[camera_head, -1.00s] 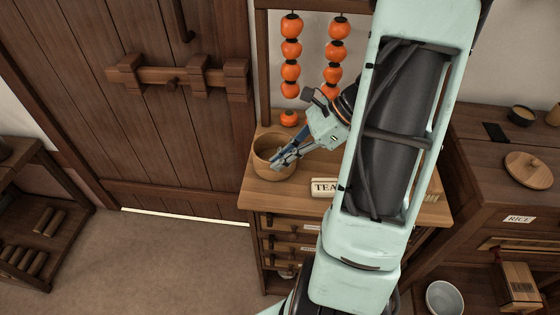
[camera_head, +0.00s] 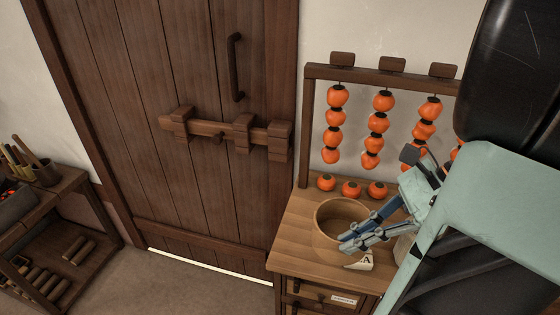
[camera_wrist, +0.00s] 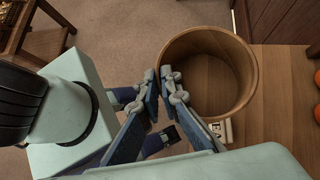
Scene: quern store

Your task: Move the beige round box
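The beige round box (camera_head: 330,216) is an open, round wooden tub at the left end of the small wooden cabinet's top. It stands upright, and the wrist view looks down into it (camera_wrist: 236,95); it looks empty. My gripper (camera_head: 347,243) is at its near right rim in the head view. In the wrist view my gripper (camera_wrist: 160,76) has one finger inside the rim and one outside, close together on the wall. I cannot tell whether the box's base touches the cabinet top; its lower right side is partly hidden.
The cabinet top (camera_head: 300,250) carries a TEA sign (camera_head: 362,263), partly hidden. Loose orange persimmons (camera_head: 351,189) lie behind the box, below a rack (camera_head: 385,78) of hanging strings. A barred door (camera_head: 190,180) is to the left. A low shelf (camera_head: 60,200) stands far left; floor between is clear.

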